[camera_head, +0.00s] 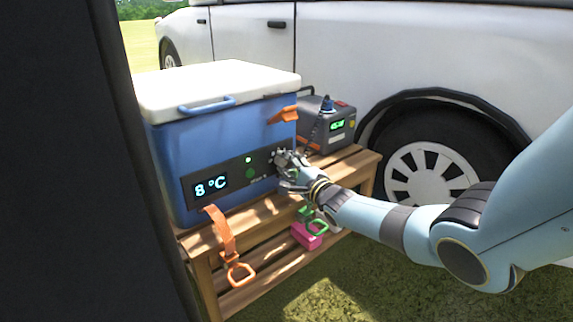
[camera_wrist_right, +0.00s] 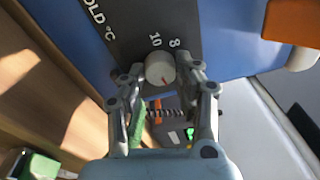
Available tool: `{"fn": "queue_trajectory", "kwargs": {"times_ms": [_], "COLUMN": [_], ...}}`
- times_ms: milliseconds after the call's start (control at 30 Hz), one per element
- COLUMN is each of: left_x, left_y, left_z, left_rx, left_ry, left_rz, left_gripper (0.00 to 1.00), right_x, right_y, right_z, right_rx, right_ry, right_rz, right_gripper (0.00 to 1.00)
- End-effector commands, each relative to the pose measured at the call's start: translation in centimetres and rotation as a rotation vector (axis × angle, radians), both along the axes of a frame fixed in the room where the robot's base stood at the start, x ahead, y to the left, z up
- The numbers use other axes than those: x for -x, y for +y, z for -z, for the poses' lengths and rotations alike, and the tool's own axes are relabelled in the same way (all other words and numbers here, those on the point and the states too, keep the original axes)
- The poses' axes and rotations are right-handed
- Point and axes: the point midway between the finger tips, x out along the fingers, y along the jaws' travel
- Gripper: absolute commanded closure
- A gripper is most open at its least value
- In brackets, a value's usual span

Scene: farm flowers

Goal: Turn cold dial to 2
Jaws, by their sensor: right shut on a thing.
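A blue cooler (camera_head: 222,140) with a white lid stands on a wooden bench. Its dark front panel has a lit display (camera_head: 210,187) reading 8 °C. The cold dial (camera_wrist_right: 160,69) is a round pale knob with a red mark, on the panel in the right wrist view. The numbers 10 and 8 show beside it, and the lettering "OLD °C" runs along the panel. My right gripper (camera_head: 287,165) is at the right end of the panel, its fingers shut on the dial. In the head view the gripper hides the dial. My left gripper is not in view.
The wooden bench (camera_head: 350,162) also holds a grey power box (camera_head: 328,124) right of the cooler. Orange straps (camera_head: 221,235) hang at the cooler's front. A pink item (camera_head: 306,235) sits on the lower shelf. A white vehicle (camera_head: 400,45) stands close behind.

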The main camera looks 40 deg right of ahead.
Motion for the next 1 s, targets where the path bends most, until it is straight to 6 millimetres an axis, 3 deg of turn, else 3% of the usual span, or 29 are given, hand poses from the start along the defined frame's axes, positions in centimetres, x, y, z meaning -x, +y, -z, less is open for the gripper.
{"fn": "queue_trajectory", "kwargs": {"times_ms": [33,200,567,667,1000], "left_x": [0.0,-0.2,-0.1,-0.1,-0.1], "left_y": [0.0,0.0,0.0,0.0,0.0], "left_z": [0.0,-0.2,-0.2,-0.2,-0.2], "left_rx": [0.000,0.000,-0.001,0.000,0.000], "left_ry": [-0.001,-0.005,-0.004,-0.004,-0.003], "left_rz": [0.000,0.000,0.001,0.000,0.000], "left_gripper": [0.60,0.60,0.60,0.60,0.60], "right_x": [0.1,0.1,0.8,2.2,9.5], "right_y": [0.0,0.0,0.0,0.0,0.2], "right_z": [0.3,0.2,0.2,0.3,0.5], "right_rx": [-0.002,-0.001,0.001,0.002,0.001], "right_ry": [0.005,0.003,0.003,0.003,0.005], "right_rz": [0.001,0.000,0.000,-0.001,-0.001], "right_gripper": [0.65,0.46,0.46,0.46,0.46]}}
